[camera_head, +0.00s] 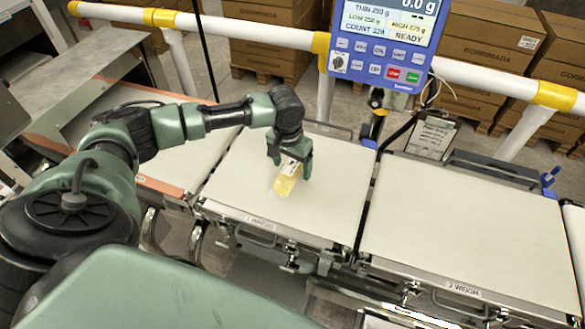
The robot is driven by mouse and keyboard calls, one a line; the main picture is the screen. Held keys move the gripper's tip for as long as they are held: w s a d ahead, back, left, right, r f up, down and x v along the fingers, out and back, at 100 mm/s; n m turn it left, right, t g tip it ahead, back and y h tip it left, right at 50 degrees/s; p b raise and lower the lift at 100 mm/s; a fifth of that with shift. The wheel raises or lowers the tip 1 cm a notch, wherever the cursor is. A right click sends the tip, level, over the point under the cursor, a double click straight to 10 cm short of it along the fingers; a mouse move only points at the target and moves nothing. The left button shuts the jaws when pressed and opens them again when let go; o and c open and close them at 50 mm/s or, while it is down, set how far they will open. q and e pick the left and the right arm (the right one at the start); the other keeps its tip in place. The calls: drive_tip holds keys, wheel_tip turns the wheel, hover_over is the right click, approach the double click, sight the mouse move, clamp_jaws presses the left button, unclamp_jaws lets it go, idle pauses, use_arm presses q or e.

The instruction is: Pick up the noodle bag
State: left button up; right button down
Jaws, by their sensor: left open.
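The noodle bag (286,184), a small yellow pack with a pale label, lies on the middle white belt (335,190). My left gripper (290,172) is directly over it, pointing down, with its fingers apart and the bag between or just in front of them. Whether the fingers touch the bag cannot be told. My left arm reaches in from the left. My right gripper is not in view.
The weigh belt (470,225) to the right is bare. A blue display (385,40) on a post stands behind the belts. A white and yellow rail (250,32) runs behind, with stacked cardboard boxes (480,50) beyond. A clipboard (432,136) hangs at the back.

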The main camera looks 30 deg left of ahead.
sight(293, 164)
use_arm(q)
drive_tip(key=c, duration=1.5)
clamp_jaws()
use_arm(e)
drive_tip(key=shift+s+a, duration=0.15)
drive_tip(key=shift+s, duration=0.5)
use_arm(q)
drive_tip(key=shift+r, duration=0.15)
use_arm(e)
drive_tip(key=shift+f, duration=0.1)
